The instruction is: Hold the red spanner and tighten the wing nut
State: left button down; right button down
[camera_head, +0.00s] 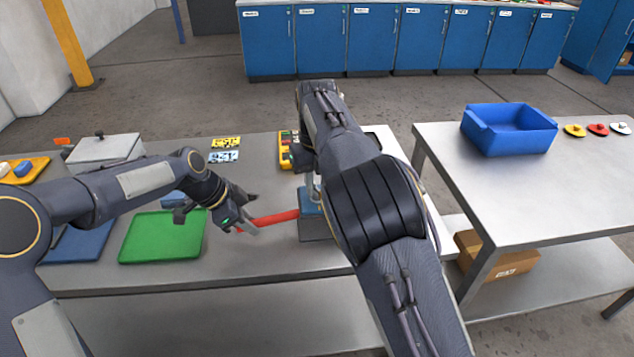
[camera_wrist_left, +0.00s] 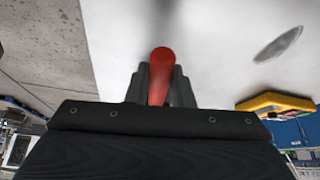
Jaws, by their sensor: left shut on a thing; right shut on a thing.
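My left gripper (camera_head: 246,228) is shut on one end of the red spanner (camera_head: 275,219), which lies roughly level and reaches right to the blue and grey valve block (camera_head: 312,228). In the left wrist view the red spanner (camera_wrist_left: 160,75) stands between the dark fingers of my left gripper (camera_wrist_left: 160,88). My right arm crosses in front of the valve. Only a dark edge of my right gripper (camera_head: 300,157) shows beside the arm, above the block; its fingertips and what they hold are hidden. The wing nut is hidden too.
A green tray (camera_head: 160,240), a blue tray (camera_head: 80,242) and a grey box (camera_head: 103,150) stand left on the metal table (camera_head: 245,275). A yellow case (camera_head: 285,150) is behind the valve. A separate table at right carries a blue bin (camera_head: 510,130) and several coloured valve parts.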

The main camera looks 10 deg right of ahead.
jog(key=shift+s+d+f, duration=0.1)
jog(key=shift+d+f, duration=0.05)
jog(key=shift+f, duration=0.15)
dwell(0.5)
jog(key=c, duration=1.2)
grip_release()
jog(key=shift+r, duration=0.1)
jog(key=shift+c, duration=0.2)
jog(key=shift+r, duration=0.15)
notch_tip(320, 180, up, 12)
jog(key=shift+o, duration=0.2)
